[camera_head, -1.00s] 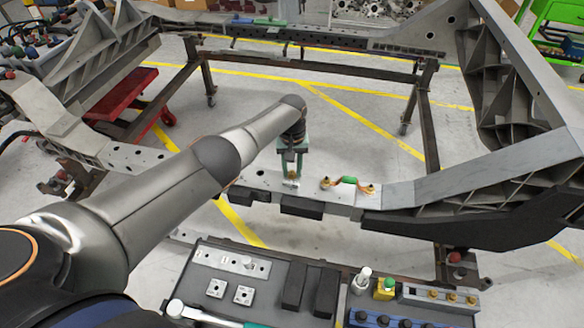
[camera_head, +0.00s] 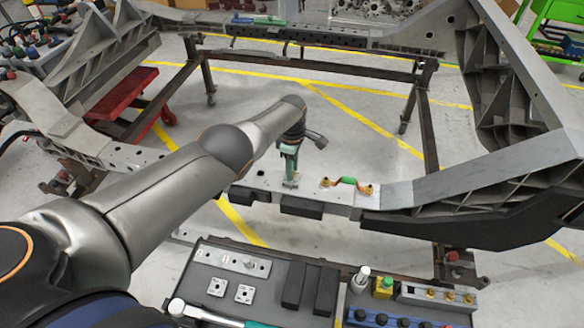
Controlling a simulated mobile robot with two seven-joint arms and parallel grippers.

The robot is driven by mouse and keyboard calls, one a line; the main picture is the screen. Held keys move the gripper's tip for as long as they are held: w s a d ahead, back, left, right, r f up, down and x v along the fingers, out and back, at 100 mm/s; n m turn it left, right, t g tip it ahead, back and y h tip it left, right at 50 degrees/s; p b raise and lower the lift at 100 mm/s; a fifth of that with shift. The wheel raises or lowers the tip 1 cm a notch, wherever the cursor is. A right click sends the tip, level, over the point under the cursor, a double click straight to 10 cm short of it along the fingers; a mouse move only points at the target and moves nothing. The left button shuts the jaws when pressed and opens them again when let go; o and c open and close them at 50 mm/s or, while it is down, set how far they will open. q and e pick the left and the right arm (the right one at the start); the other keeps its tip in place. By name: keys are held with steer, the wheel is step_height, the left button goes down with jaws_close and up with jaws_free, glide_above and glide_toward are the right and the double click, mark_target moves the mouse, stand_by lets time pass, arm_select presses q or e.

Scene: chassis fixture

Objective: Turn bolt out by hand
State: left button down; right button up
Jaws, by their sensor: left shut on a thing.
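My left gripper (camera_head: 290,178) points down at the grey chassis rail, its green fingers close together at the rail's top face. It is shut on the bolt, which is mostly hidden between the fingertips. The chassis rail (camera_head: 335,199) runs across the middle of the view. My right gripper is not in view.
A dark tool tray (camera_head: 268,250) in front holds a ratchet (camera_head: 178,308), small plates (camera_head: 216,287), black blocks (camera_head: 293,285) and sockets. A large grey bracket stands at right.

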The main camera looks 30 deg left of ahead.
arm_select(q)
steer(key=shift+w+r+n, duration=0.1)
steer(key=shift+n, duration=0.5)
steer(key=c, duration=0.5)
jaws_free()
step_height(320, 180, up, 2)
steer(key=p, duration=0.2)
steer(key=shift+r+p, duration=0.25)
steer(key=shift+p, duration=0.1)
steer(key=shift+f, duration=0.15)
